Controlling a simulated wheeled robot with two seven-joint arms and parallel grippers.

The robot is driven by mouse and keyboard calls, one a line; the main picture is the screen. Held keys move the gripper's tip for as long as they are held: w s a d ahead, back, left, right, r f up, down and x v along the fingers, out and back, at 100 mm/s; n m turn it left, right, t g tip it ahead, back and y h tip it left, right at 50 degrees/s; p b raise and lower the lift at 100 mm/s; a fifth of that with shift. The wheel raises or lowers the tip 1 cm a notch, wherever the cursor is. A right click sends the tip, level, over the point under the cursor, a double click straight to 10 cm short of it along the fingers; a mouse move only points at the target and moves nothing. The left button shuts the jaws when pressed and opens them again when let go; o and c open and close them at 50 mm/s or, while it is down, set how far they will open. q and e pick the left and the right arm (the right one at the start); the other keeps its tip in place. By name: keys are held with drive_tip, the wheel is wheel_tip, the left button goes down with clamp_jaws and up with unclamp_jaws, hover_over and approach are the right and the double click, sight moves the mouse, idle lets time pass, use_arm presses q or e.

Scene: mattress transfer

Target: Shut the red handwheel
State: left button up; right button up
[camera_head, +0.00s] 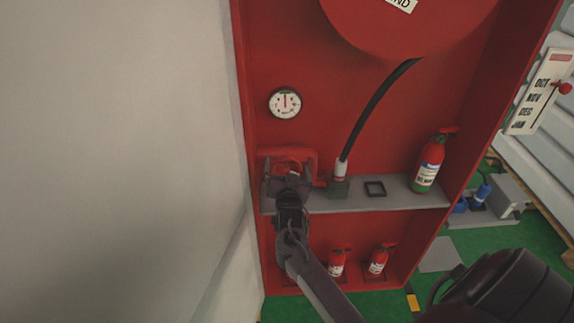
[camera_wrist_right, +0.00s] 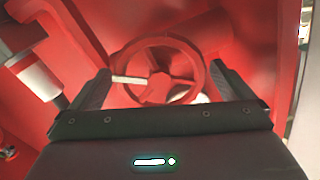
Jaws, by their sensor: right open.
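The red handwheel (camera_wrist_right: 158,72) is a spoked ring inside the red cabinet. In the right wrist view it lies straight ahead, between and beyond the two fingers of my right gripper (camera_wrist_right: 160,88). The fingers are apart, one on each side of the wheel; whether they touch its rim I cannot tell. In the head view my right gripper (camera_head: 288,172) is at the left end of the grey shelf and hides most of the handwheel (camera_head: 290,164). My left gripper does not show.
The red cabinet (camera_head: 330,110) holds a gauge (camera_head: 285,103), a hose reel (camera_head: 400,25), a black hose (camera_head: 375,105) and a fire extinguisher (camera_head: 429,163) on the shelf (camera_head: 405,196). More extinguishers (camera_head: 337,263) stand below. A pale wall (camera_head: 110,150) is close on the left.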

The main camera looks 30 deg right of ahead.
drive_tip(key=shift+w+d, duration=0.2)
drive_tip(key=shift+w, duration=0.1)
drive_tip(key=shift+c, duration=0.4)
drive_tip(key=c, duration=0.8)
